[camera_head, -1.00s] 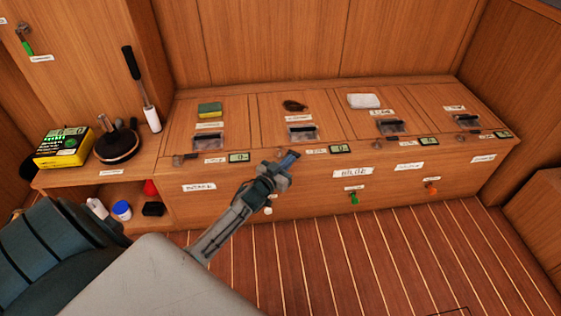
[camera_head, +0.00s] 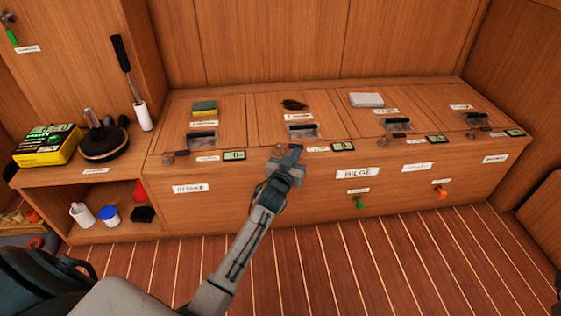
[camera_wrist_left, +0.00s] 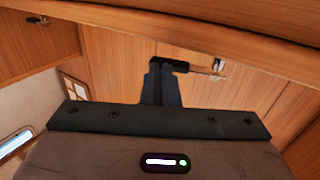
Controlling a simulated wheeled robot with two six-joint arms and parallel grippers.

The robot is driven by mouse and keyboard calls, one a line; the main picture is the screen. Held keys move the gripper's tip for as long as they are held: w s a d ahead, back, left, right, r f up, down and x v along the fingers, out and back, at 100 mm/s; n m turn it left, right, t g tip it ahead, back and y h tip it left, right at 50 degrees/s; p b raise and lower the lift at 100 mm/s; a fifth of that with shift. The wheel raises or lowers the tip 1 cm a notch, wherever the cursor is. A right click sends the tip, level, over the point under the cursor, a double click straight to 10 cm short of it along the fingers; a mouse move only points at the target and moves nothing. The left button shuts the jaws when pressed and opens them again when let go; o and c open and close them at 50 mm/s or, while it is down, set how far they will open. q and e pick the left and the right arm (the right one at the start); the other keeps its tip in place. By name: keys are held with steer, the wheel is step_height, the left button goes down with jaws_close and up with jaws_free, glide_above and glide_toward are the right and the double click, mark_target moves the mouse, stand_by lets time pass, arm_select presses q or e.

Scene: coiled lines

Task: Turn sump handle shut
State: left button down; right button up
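Small lever handles sit along the front edge of the bench top (camera_head: 230,123), each beside a label and a small display. The label text is too small to read, so I cannot tell which one is the sump handle. My left gripper (camera_head: 290,158) is at the second handle from the left; its round pivot (camera_head: 279,150) shows just left of the fingers. In the left wrist view the gripper (camera_wrist_left: 160,80) has its fingers close together, with the handle's metal rod (camera_wrist_left: 209,75) right of the tips. A dark piece lies at the tips. Whether they grip it is unclear. My right gripper is out of view.
A green knob (camera_head: 359,203) and an orange knob (camera_head: 441,194) stick out of the bench front. A sponge (camera_head: 205,108) and a white block (camera_head: 366,100) lie on top. The striped floor in front is clear.

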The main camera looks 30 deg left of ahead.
arm_select(q)
steer(key=shift+w+d, duration=0.25)
steer(key=shift+w, duration=0.85)
